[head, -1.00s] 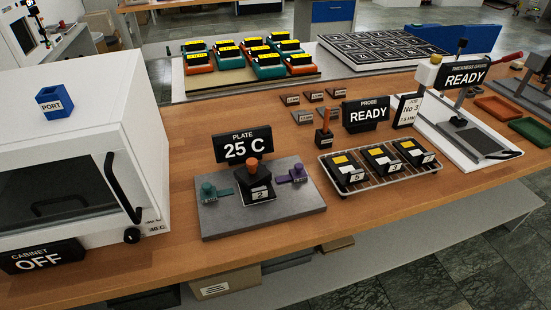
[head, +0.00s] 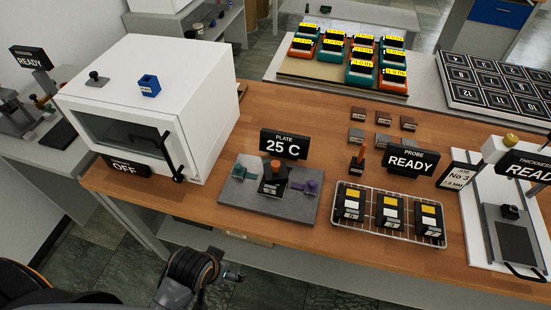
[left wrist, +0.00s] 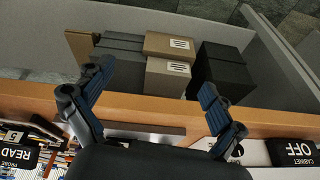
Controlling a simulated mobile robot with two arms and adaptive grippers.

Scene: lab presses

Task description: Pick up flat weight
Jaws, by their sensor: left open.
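A small flat dark grey piece with a knob (head: 97,79), which looks like the flat weight, lies on top of the white cabinet (head: 185,75), near its left front corner in the head view. My left gripper (left wrist: 153,88) is open and empty in the left wrist view, with its fingers wide apart by the bench's front edge. In the head view, my left arm is low at the bottom left, well away from the grey piece, and its fingers cannot be made out. My right gripper is not in view.
A blue cup-like block (head: 149,86) stands on the cabinet near the grey piece. The "25 C" plate (head: 232,206) and a wire rack (head: 387,236) sit on the bench. Several boxes (left wrist: 168,46) lie on the shelf below. A side table (head: 62,160) is at left.

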